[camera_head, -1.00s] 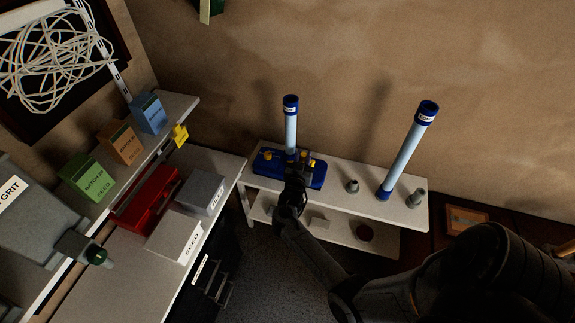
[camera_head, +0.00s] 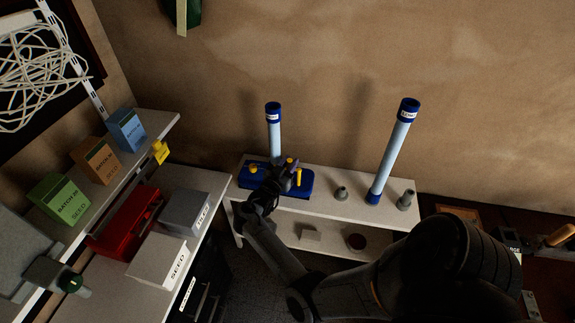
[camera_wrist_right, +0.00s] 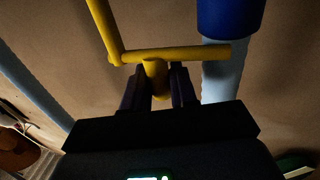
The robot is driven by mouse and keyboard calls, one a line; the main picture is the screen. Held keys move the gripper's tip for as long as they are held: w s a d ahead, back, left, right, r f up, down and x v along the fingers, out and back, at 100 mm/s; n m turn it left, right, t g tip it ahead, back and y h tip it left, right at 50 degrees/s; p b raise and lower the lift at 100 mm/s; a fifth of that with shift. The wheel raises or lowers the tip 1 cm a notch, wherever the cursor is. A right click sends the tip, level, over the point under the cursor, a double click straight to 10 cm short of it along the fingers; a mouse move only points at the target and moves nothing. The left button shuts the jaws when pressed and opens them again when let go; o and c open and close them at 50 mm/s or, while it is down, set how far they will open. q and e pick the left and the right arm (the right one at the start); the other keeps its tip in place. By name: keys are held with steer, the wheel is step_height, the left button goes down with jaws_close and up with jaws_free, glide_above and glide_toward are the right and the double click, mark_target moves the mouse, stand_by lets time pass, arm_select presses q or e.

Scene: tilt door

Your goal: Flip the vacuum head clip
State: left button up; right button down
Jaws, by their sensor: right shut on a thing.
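The blue vacuum head (camera_head: 300,187) lies on the white bench with a pale blue tube (camera_head: 274,140) standing up from it. Yellow parts of its clip (camera_head: 290,162) show above the head, partly hidden by my gripper. My right gripper (camera_head: 284,172) is over the head, in front of the tube. In the right wrist view, the fingers of my right gripper (camera_wrist_right: 158,88) are shut on a yellow stem below the clip's crossbar (camera_wrist_right: 185,54). A second yellow bar runs up and left from the crossbar's end. My left gripper is out of view.
A second tube (camera_head: 393,155) and two grey fittings (camera_head: 341,193) stand on the bench (camera_head: 323,208) to the right. At left, a table holds a red box (camera_head: 127,221) and grey boxes. Coloured boxes stand on the shelf (camera_head: 152,128) above it.

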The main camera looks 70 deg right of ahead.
steer(key=c, duration=1)
jaws_free()
steer(key=shift+d, duration=0.1)
steer(key=shift+c, duration=0.2)
steer(key=shift+a, duration=0.2)
steer(key=shift+a, duration=0.25)
steer(key=w+a+p, duration=0.1)
steer(key=a, duration=0.9)
steer(key=shift+w, duration=0.15)
steer(key=shift+d, duration=0.1)
